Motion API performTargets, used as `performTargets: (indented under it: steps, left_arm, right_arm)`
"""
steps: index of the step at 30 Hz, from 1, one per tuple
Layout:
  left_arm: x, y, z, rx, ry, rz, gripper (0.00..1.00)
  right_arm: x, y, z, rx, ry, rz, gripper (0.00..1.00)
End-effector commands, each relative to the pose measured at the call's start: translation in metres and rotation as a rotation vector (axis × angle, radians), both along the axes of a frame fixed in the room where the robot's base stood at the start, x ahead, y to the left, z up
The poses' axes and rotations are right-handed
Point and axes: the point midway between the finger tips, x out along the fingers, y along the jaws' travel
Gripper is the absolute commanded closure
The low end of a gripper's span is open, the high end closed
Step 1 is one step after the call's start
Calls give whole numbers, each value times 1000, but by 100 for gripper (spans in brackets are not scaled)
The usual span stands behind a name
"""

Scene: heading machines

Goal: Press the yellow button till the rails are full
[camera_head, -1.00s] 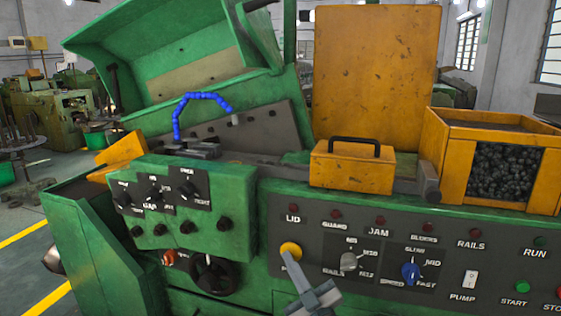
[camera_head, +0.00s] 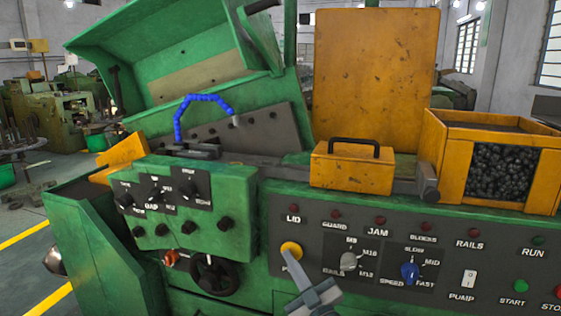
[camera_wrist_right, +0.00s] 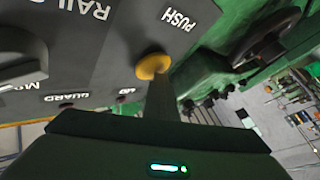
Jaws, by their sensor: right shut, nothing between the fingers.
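The yellow button (camera_head: 291,248) is a round knob on the dark control panel, below the LID lamp. It also shows in the right wrist view (camera_wrist_right: 150,66), beside the word PUSH. My right gripper (camera_head: 292,262) is shut and empty, with its fingertips at the lower side of the button. In the right wrist view, the shut fingers (camera_wrist_right: 158,88) end at the button; I cannot tell whether it is pushed in. The RAILS lamp (camera_head: 475,231) looks dark red. How full the rails are cannot be made out. My left gripper is out of view.
The panel also has a grey selector (camera_head: 348,262), a blue speed knob (camera_head: 410,271), a white pump switch (camera_head: 469,279) and a green start button (camera_head: 520,285). A green control box (camera_head: 185,215) juts out left of the panel. A yellow bin (camera_head: 450,170) holds dark parts.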

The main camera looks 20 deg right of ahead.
Motion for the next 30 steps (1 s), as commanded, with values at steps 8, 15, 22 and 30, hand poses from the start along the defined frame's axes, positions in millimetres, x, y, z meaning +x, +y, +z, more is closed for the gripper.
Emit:
performTargets:
  steps: [8, 15, 22, 30]
  left_arm:
    - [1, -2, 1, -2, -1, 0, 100]
    - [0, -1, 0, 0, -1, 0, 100]
    - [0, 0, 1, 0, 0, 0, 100]
    - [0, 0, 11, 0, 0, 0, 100]
  right_arm:
    - [6, -16, -2, -9, 7, -22, 100]
    - [6, -18, -5, -9, 8, -23, 100]
    - [6, -18, -5, -9, 8, -23, 100]
    - [-8, -9, -6, -7, 11, -21, 100]
